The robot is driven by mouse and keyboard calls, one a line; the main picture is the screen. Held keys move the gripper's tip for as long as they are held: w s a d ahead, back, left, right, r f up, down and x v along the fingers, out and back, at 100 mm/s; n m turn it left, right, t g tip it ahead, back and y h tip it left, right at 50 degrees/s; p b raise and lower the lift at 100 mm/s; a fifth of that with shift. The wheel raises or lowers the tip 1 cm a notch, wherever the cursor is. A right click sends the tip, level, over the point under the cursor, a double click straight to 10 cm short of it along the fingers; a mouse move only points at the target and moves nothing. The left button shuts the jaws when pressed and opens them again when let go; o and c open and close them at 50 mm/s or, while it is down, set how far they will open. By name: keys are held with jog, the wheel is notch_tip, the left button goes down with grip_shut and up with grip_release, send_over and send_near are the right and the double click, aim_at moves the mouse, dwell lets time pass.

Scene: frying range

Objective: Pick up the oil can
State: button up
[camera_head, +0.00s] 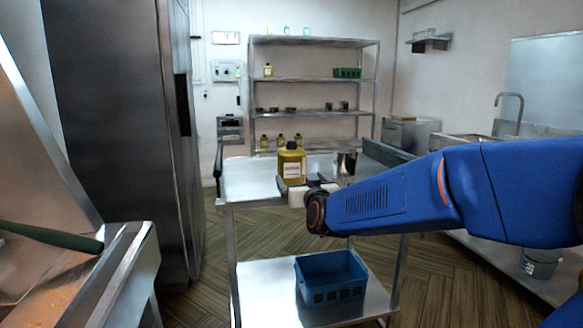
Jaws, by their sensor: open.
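A yellow oil can (292,164) with a dark cap and a pale label stands upright on the top shelf of a steel cart (245,182). My gripper (291,184) is at the can's lower front, with its jaws open. The near finger and the gripper body cover the can's base, so I cannot tell whether the fingers touch it. My blue arm reaches in from the right.
A metal cup (346,162) stands right of the can on the cart. A blue crate (331,277) sits on the cart's lower shelf. A steel counter (125,262) is at left.

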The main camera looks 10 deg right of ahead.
aim_at(292, 141)
jog(key=w, duration=1.3)
jog(key=shift+w, duration=0.3)
jog(key=shift+r, duration=0.1)
jog(key=c, duration=1.4)
jog(key=shift+c, duration=0.2)
notch_tip(292, 141, up, 10)
jog(key=shift+r, duration=0.1)
